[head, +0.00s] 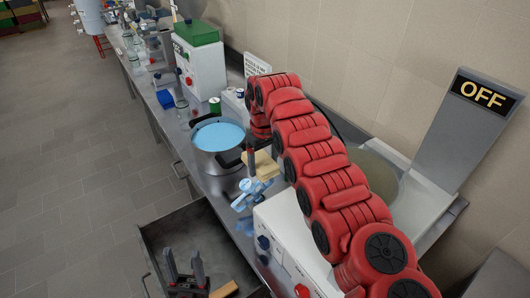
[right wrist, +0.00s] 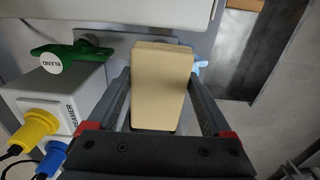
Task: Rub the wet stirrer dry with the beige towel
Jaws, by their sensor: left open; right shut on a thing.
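The beige towel (head: 263,170), a folded block, is clamped between the fingers of my right gripper (right wrist: 163,78); it fills the middle of the right wrist view (right wrist: 162,90). A light-blue piece with several arms, apparently the stirrer (head: 250,194), is just in front of the towel at the bench edge. A bit of light blue shows behind the towel in the right wrist view (right wrist: 201,66). Whether towel and stirrer touch, I cannot tell. My left gripper (head: 186,270) is open and empty over the open drawer.
A pot (head: 218,140) of blue liquid stands on the steel bench, left of the towel. The drawer (head: 163,235) is pulled out below, with a tan block (head: 224,289) near my left gripper. A white control box (head: 283,240) stands close to the stirrer. The floor at left is clear.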

